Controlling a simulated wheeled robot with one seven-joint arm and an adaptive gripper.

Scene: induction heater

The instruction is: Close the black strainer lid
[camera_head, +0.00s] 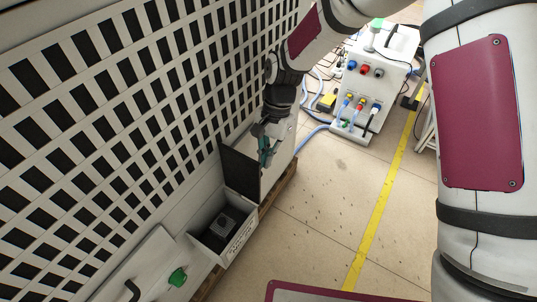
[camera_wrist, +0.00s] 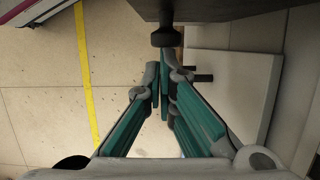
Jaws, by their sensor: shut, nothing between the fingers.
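The black strainer lid (camera_head: 239,170) stands open, tilted up at the far end of a white open box (camera_head: 240,243). My gripper (camera_head: 264,158) points down just beyond the lid, on its far right side in the head view. In the wrist view my gripper (camera_wrist: 160,80) has its teal fingers closed together with nothing between them. A dark panel (camera_wrist: 230,8), which looks like the lid, crosses the top of that view. A black round knob (camera_wrist: 165,38) sticks out from it close to the fingertips. I cannot tell whether they touch.
A grey block (camera_head: 224,223) lies inside the open box. A tall slotted white panel (camera_head: 120,110) rises along the left. A white machine (camera_head: 368,75) with hoses stands at the back. The tiled floor (camera_head: 330,200) to the right is clear, with a yellow line (camera_head: 385,190).

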